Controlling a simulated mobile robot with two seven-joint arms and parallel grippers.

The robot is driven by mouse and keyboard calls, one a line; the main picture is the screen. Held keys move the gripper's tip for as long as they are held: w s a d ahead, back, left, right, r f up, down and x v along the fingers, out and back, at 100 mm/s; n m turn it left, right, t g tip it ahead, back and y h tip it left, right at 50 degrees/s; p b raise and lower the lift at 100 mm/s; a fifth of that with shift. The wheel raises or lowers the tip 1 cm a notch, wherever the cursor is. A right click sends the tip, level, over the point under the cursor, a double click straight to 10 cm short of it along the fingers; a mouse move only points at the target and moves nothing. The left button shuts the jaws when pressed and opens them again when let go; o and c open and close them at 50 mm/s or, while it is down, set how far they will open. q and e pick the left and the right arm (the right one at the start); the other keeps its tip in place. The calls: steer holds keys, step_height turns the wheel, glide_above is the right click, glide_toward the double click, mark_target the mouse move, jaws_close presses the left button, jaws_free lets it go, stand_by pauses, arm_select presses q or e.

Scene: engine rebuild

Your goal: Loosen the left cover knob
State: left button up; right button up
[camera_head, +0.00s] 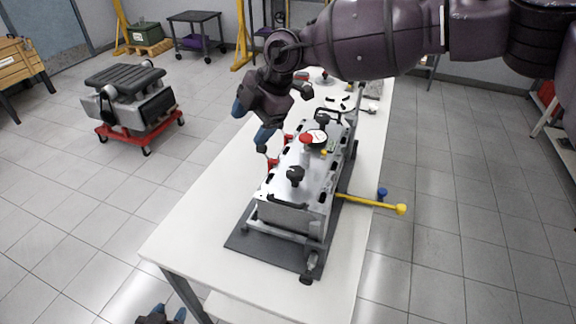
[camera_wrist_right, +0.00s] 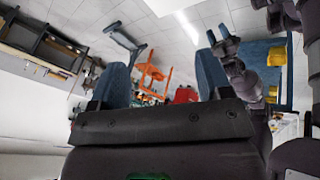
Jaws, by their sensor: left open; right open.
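A grey engine cover (camera_head: 296,190) sits on the white table, with a near black knob (camera_head: 295,175) and a far black knob (camera_head: 322,118) standing on its top. I cannot tell which of them is the left knob. My right gripper (camera_head: 252,122) hangs to the left of the engine, apart from both knobs, open and empty. Its open blue fingers also show in the right wrist view (camera_wrist_right: 162,80), where neither knob can be made out. My left gripper (camera_head: 167,316) is at the bottom edge, open, far from the engine and largely cut off.
A red cap (camera_head: 305,138) and a round gauge (camera_head: 317,137) stand between the knobs. A yellow-ended bar (camera_head: 372,203) sticks out right past the table edge. The white table's front left (camera_head: 190,235) is clear. A second engine (camera_head: 130,95) stands on a red dolly.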

mark_target(294, 170)
steer(key=w+d+f+m+h, duration=0.2)
steer(key=d+f+m+h, duration=0.3)
steer(key=d+m, duration=0.45)
steer(key=shift+m+h, duration=0.25)
steer(key=shift+h, duration=0.05)
steer(key=f, duration=0.2)
steer(key=f+p, duration=0.1)
steer(key=f, duration=0.2)
steer(key=a+f, duration=0.1)
steer(key=f, duration=0.1)
steer(key=shift+w+f, duration=0.15)
steer(key=shift+f, duration=0.2)
arm_select(q)
steer(key=shift+s+a+r, duration=0.3)
steer(key=shift+a+r, duration=0.05)
steer(key=shift+a, duration=0.05)
arm_select(e)
steer(key=shift+f, duration=0.85)
steer(key=c, duration=0.9)
arm_select(q)
steer(key=shift+f, duration=0.1)
